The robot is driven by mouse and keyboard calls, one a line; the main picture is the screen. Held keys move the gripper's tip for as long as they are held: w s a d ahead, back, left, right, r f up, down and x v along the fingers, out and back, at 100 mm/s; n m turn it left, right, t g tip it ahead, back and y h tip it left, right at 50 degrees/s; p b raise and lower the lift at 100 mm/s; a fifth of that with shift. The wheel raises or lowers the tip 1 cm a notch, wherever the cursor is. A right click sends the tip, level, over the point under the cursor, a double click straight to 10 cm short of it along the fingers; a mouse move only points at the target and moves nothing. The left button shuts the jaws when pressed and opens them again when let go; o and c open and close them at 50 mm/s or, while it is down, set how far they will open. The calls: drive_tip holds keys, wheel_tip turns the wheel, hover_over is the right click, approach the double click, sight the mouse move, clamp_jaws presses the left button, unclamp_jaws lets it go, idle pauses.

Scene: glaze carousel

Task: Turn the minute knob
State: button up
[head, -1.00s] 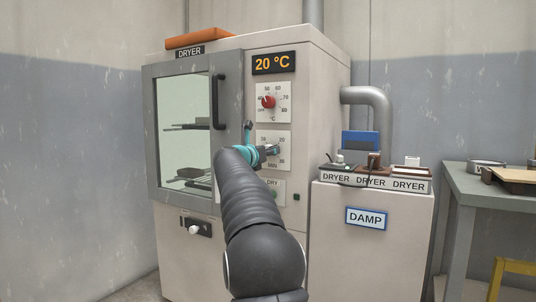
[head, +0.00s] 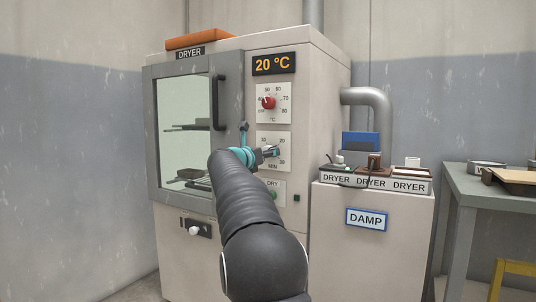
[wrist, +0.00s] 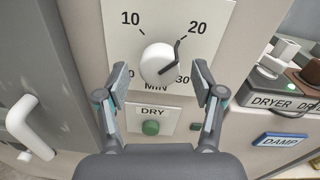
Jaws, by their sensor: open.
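The minute knob (wrist: 157,62) is a round white dial with a dark pointer on a pale plate marked 10, 20, 30 and MIN. In the wrist view its pointer aims up and right, towards the 20. My gripper (wrist: 160,80) is open, with its fingers to the left and right of the knob's lower part; I cannot tell whether they touch it. In the head view the gripper (head: 268,151) is in front of the minute plate (head: 283,138), and my arm and gripper hide the knob there.
Above is a red temperature knob (head: 268,103) under a 20 °C display (head: 274,64). A green DRY button (wrist: 150,128) sits below the minute plate. The dryer door (head: 180,135) with its dark handle (head: 218,102) is shut at left. A DAMP cabinet (head: 370,245) with labelled trays stands right.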

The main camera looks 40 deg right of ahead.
drive_tip(key=v, duration=0.9)
drive_tip(key=shift+a, duration=0.35)
drive_tip(key=shift+s, duration=0.15)
